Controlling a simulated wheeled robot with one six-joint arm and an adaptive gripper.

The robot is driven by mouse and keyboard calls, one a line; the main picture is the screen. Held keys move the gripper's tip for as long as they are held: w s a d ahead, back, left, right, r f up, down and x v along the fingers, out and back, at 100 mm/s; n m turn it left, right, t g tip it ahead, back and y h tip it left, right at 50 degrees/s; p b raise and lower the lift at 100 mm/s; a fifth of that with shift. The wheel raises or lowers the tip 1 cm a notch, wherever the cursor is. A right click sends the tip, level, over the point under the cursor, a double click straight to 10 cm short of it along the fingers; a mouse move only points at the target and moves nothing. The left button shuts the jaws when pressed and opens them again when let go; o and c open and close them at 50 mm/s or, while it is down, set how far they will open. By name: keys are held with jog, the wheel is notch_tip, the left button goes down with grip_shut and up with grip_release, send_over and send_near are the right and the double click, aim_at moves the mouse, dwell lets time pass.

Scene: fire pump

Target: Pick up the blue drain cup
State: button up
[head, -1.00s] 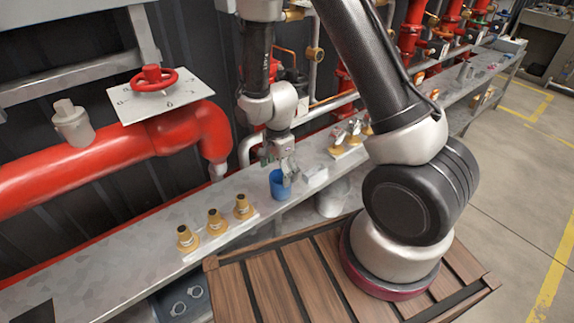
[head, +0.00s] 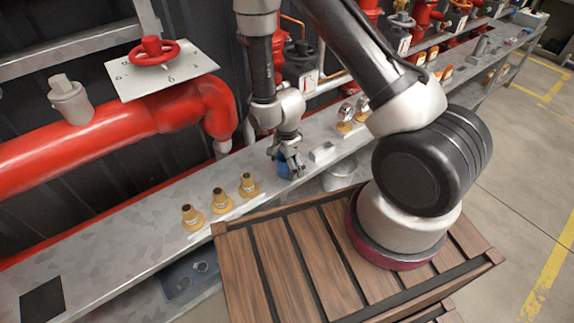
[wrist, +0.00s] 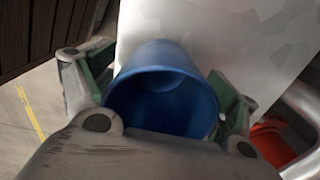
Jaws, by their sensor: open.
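The blue drain cup (head: 284,170) stands on the grey metal shelf (head: 120,232), partly hidden behind my gripper (head: 288,166) in the head view. In the wrist view the open mouth of the cup (wrist: 165,95) faces the camera, and its inside looks empty. My gripper (wrist: 160,100) is open, with one finger on each side of the cup. I cannot tell whether the fingers touch its wall.
Several brass fittings (head: 221,201) stand on the shelf left of the cup. A red pipe (head: 110,130) with a red handwheel (head: 156,50) runs behind. A slatted wooden surface (head: 310,245) is in front.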

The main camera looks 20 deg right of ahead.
jog(key=shift+c, duration=0.4)
jog(key=c, duration=0.9)
jog(key=shift+r, duration=0.1)
